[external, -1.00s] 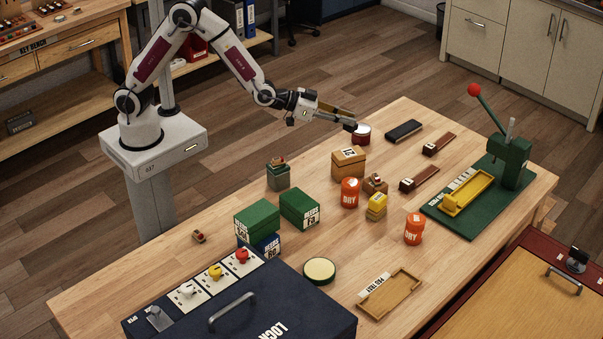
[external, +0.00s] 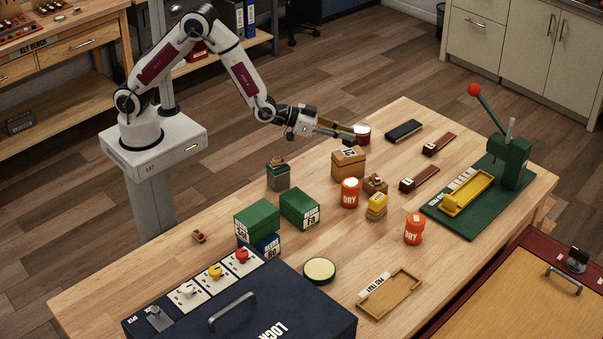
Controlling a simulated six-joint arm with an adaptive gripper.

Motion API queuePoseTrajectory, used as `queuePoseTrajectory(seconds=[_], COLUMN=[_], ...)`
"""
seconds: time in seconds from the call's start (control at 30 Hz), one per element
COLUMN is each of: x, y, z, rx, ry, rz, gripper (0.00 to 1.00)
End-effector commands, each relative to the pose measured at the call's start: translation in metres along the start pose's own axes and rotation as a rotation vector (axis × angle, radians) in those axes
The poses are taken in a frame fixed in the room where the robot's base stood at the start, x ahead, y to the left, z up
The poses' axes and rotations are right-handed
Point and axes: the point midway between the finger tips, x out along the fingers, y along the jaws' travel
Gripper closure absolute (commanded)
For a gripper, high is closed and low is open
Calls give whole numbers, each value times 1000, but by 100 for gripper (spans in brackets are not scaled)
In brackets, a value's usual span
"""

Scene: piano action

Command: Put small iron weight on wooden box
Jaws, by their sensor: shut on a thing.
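My gripper (external: 347,132) reaches out over the back of the workbench, its fingers shut on a small dark thing at the tips. That thing fits the small iron weight, but it is too small and too dark against the fingers to make out clearly. A tan wooden box (external: 347,164) with a white label stands on the bench just below and in front of the fingertips. The held thing looks a little above this box. Whether the two touch cannot be told from this angle.
A dark red tin (external: 363,136) stands close behind the fingertips. An orange tin (external: 350,193), a small brown block (external: 375,184) and a yellow box (external: 376,205) stand in front of the wooden box. Green boxes (external: 299,208) are to its left.

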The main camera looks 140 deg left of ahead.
Motion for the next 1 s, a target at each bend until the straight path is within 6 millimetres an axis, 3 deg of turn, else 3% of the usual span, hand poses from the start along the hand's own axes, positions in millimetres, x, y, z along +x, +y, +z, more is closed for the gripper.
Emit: queuePoseTrajectory(seconds=[0.3,0.87,0.9,0.93,1.0], x=[9,11,11,11,11], y=[0,0,0,0,0], z=[25,30,30,30,30], rx=[0,0,0,0,0], ry=[0,2,1,1,1], rz=[0,0,0,0,0], gripper=[100,100,74,68,68])
